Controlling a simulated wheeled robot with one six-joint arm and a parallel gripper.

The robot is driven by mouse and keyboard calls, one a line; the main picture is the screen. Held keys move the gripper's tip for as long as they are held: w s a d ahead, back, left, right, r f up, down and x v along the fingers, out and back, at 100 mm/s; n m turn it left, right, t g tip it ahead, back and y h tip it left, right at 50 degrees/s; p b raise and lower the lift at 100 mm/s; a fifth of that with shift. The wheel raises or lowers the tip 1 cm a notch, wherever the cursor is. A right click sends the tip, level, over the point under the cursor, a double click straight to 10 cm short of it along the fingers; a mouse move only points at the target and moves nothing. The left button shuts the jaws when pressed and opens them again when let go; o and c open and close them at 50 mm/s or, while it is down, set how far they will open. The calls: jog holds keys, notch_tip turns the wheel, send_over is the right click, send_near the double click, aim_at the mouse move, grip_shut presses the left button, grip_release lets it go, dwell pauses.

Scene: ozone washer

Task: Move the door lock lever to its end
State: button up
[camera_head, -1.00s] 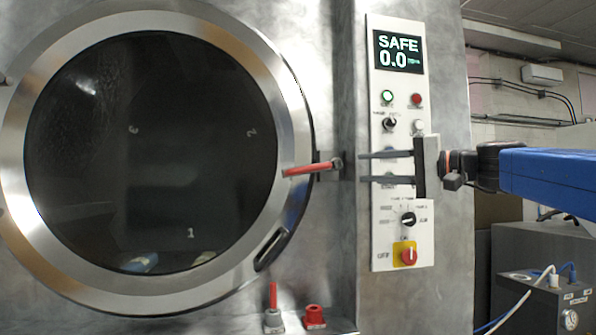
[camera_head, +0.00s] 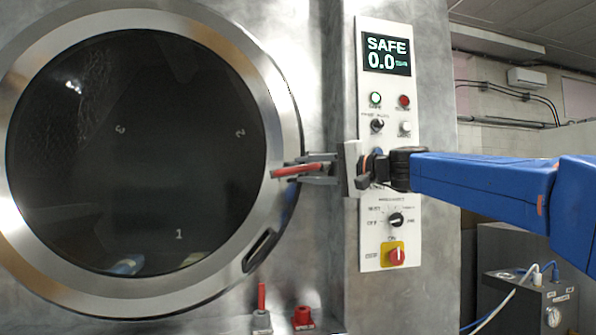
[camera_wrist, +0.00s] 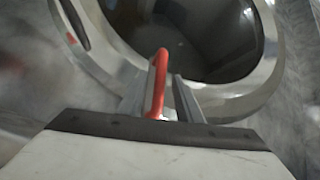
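The door lock lever (camera_head: 292,171) is a red handle at the right rim of the round door (camera_head: 283,120). It points left and lies nearly level, its tip over the metal rim. My gripper (camera_head: 310,169) reaches in from the right, with one finger above the lever and one below. In the wrist view the red lever (camera_wrist: 159,80) stands between the two grey fingers (camera_wrist: 166,90). A gap shows beside it, so the fingers look open around it. The lever's pivot is hidden by my gripper.
The control panel (camera_head: 368,245) stands behind my gripper, with knobs, lamps and a display (camera_head: 387,52) reading SAFE 0.0. A red-handled valve (camera_head: 262,300) and a red fitting (camera_head: 303,318) sit below the door. Free room lies in front of the door glass.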

aim_at(303, 171)
jog(key=shift+x, duration=1.55)
grip_shut()
jog(key=shift+f, duration=0.2)
jog(key=w+d+f+n+h, duration=0.2)
jog(key=d+f+n+h, duration=0.5)
jog(key=h, duration=0.4)
jog(key=shift+w+d+f+n+g+h, duration=0.2)
jog(key=shift+w+d+n+g+h, duration=0.15)
jog(key=shift+d+n, duration=0.5)
jog(key=shift+s+d, duration=0.1)
